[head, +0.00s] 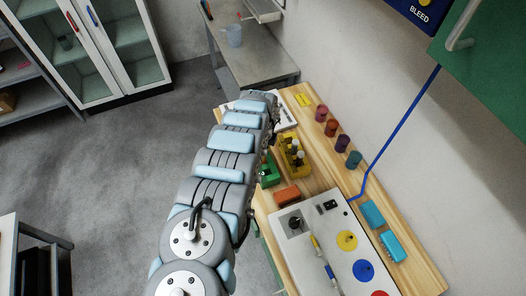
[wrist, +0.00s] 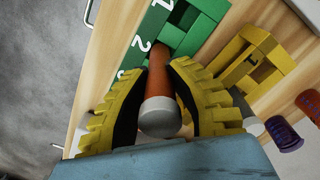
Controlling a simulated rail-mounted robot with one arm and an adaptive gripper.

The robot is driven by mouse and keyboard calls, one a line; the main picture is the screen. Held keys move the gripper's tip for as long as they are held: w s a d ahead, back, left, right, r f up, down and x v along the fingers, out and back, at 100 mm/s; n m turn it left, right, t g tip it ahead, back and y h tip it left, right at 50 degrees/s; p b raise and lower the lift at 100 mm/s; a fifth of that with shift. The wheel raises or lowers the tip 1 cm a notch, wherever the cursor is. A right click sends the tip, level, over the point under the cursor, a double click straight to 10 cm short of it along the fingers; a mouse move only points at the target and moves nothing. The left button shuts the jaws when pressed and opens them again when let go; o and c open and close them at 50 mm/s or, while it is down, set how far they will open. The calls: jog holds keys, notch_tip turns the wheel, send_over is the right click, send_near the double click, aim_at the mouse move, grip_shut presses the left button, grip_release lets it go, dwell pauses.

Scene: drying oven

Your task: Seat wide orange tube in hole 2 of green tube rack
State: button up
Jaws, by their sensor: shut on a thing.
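The orange tube (wrist: 160,84), with a pale rounded near end, is held between the yellow fingers of my gripper (wrist: 168,68) in the wrist view. My gripper is shut on it. The tube's far end points at the green tube rack (wrist: 200,35), beside the white number 2. I cannot tell whether that end is inside a hole or only above it. Numbers 1 and 2 show on the rack, and a third is partly covered by a finger. In the head view the green rack (head: 268,174) is partly hidden by my arm, and the gripper and tube are hidden.
A yellow rack (head: 294,155) with tubes stands right beside the green rack. An orange block (head: 287,195) and a white control panel (head: 325,245) are nearer. Several coloured cylinders (head: 332,127) line the wall side of the wooden bench.

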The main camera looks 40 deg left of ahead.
jog(key=shift+f, duration=0.15)
jog(key=o, duration=0.7)
jog(key=shift+r+p, duration=0.5)
jog(key=shift+r, duration=0.3)
jog(key=shift+w+r, duration=0.1)
jog(key=shift+r, duration=0.2)
jog(key=shift+r+b, duration=0.75)
jog(key=shift+r, duration=4.7)
